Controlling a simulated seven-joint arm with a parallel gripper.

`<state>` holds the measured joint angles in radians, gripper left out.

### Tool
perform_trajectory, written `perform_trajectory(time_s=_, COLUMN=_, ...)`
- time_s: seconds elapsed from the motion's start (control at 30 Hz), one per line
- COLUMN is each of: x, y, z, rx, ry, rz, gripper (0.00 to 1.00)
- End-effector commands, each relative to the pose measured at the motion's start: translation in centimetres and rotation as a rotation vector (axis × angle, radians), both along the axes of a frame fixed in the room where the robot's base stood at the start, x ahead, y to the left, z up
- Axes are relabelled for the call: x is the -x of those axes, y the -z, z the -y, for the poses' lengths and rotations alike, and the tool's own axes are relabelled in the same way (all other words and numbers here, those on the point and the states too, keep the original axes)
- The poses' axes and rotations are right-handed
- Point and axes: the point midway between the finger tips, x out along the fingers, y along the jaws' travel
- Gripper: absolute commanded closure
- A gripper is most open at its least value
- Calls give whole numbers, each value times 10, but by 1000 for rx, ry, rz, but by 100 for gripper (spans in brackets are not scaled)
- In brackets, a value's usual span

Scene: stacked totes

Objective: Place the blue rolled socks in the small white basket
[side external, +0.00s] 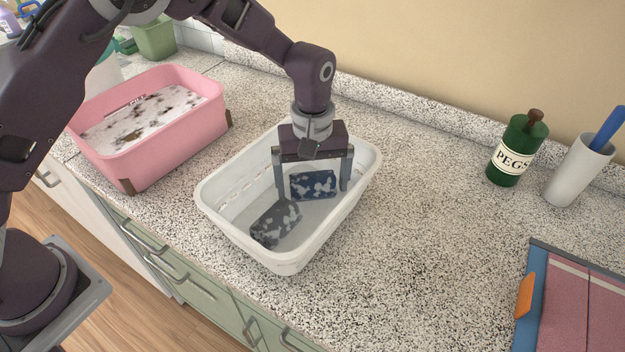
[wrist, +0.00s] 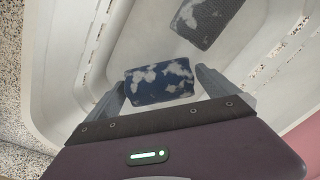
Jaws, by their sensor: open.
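The blue rolled socks (side external: 313,185), dark blue with pale patches, are in the white basket (side external: 229,233) toward its back. They also show in the wrist view (wrist: 160,84), between my two fingers. My gripper (side external: 314,191) is open and points down into the basket, with one finger on either side of the blue socks. I cannot tell whether the fingers touch them. A grey roll with pale patches (side external: 276,223) lies nearer the front of the basket; it also shows at the top of the wrist view (wrist: 208,20).
A pink tub (side external: 172,154) with speckled white contents stands left of the basket. A green pegs bottle (side external: 517,152) and a white cup (side external: 579,172) stand at the back right. A blue and red folder-like item (side external: 570,310) lies front right. The counter between is clear.

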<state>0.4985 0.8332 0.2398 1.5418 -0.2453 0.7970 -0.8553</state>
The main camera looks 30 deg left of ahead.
Motion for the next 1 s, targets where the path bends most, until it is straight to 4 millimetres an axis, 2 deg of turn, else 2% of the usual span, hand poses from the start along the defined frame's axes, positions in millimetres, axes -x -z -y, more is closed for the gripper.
perform_trajectory(time_s=0.17, x=-1, y=-13, z=0, rx=0, ry=1, rz=3, gripper=1)
perform_trajectory(time_s=0.4, x=-2, y=-79, z=1, rx=3, ry=1, rz=6, gripper=1)
perform_trajectory(time_s=0.6, x=-1, y=-116, z=1, rx=1, ry=1, rz=2, gripper=1)
perform_trajectory(time_s=0.93, x=1, y=-125, z=0, rx=1, ry=1, rz=1, gripper=1)
perform_trajectory(time_s=1.0, x=4, y=-136, z=-8, rx=14, ry=11, rz=13, gripper=1)
